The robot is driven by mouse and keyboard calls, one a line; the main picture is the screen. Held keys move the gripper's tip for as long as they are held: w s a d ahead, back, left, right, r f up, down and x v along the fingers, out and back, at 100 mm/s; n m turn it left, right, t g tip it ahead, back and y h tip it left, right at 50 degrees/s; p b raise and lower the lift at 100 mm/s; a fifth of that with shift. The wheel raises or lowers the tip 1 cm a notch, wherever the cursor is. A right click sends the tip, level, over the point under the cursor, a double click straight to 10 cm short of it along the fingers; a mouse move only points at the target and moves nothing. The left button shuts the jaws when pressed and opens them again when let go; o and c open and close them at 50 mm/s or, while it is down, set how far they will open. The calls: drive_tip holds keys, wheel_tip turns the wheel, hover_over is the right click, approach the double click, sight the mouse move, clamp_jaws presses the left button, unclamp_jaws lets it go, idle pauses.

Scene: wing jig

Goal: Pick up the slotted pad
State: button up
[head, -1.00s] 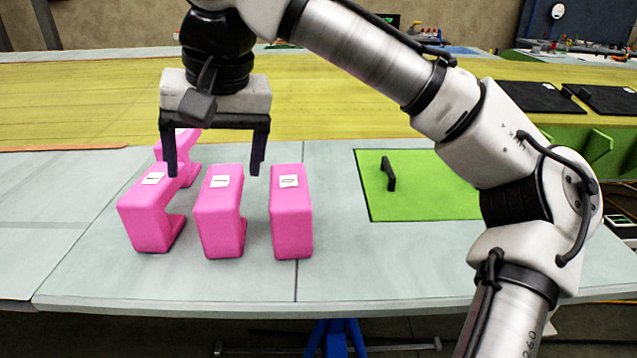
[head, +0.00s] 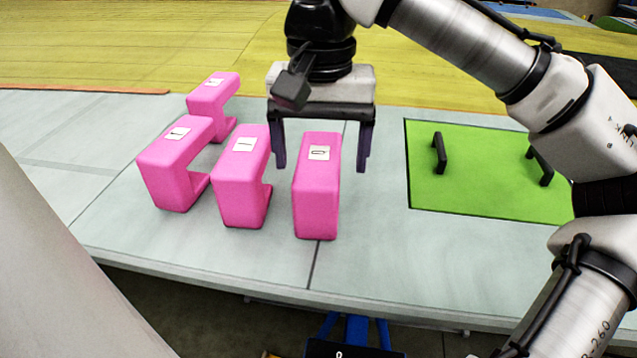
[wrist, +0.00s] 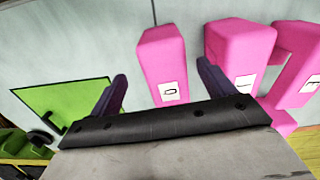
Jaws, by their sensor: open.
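Several pink blocks with white labels stand on the grey table. The right one (head: 317,195), labelled with what looks like a 0, has plain sides. The middle one (head: 242,185), the left one (head: 175,170) and the back one (head: 213,105) have notched sides. I cannot tell for certain which is the slotted pad. My gripper (head: 321,168) is open and empty, fingers down, around or just behind and above the right block in the head view. In the wrist view the right block (wrist: 163,60) shows between the fingers, with no visible contact; the middle block (wrist: 240,50) is beside it.
A green panel (head: 480,195) with black handles lies on the table to the right. The table (head: 400,255) is clear in front of the blocks and between the right block and the panel. A yellow surface (head: 120,45) runs behind.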

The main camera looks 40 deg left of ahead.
sight(316, 171)
drive_tip(key=shift+s+a+f+p, duration=0.15)
drive_tip(key=shift+f+p, duration=0.2)
drive_tip(key=shift+f, duration=1.1)
drive_tip(key=shift+w+a+f+p, duration=0.1)
drive_tip(key=shift+f+p, duration=0.25)
drive_tip(key=shift+f, duration=1.05)
drive_tip(key=shift+s, duration=0.1)
drive_tip(key=c, duration=1.2)
